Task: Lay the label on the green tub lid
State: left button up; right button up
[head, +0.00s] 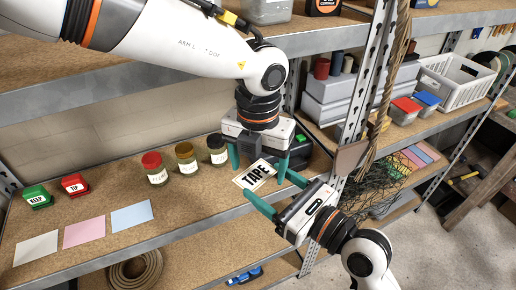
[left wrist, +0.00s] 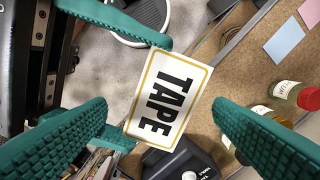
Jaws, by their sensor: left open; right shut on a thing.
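The label (head: 254,177), a white card with a yellow border reading TAPE, is held in the air above the shelf's front. It also fills the middle of the left wrist view (left wrist: 168,98). My right gripper (head: 271,184) is shut on it from the right. My left gripper (head: 258,166) points down just above and behind the label, open, with its fingers on either side of it and apart from it. A small green block-like item (head: 37,197) marked KELP sits at the far left of the shelf; I cannot tell whether it is a tub. No green tub lid shows clearly.
Several jars (head: 186,158) stand left of my left gripper. A red item (head: 74,185) marked TIP is beside the green one. White, pink and blue sheets (head: 84,230) lie in front. A dark device (head: 300,152) is behind the grippers. An upright post (head: 357,110) stands right.

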pick_arm(q)
jog(key=shift+f, duration=0.2)
jog(key=shift+c, duration=0.5)
jog(key=c, duration=0.9)
jog(key=shift+d, duration=0.1)
jog(key=shift+c, duration=0.3)
pick_arm(e)
jog(key=o, duration=0.5)
pick_arm(q)
jog(key=shift+c, duration=1.2)
pick_arm(e)
jog(key=o, duration=0.5)
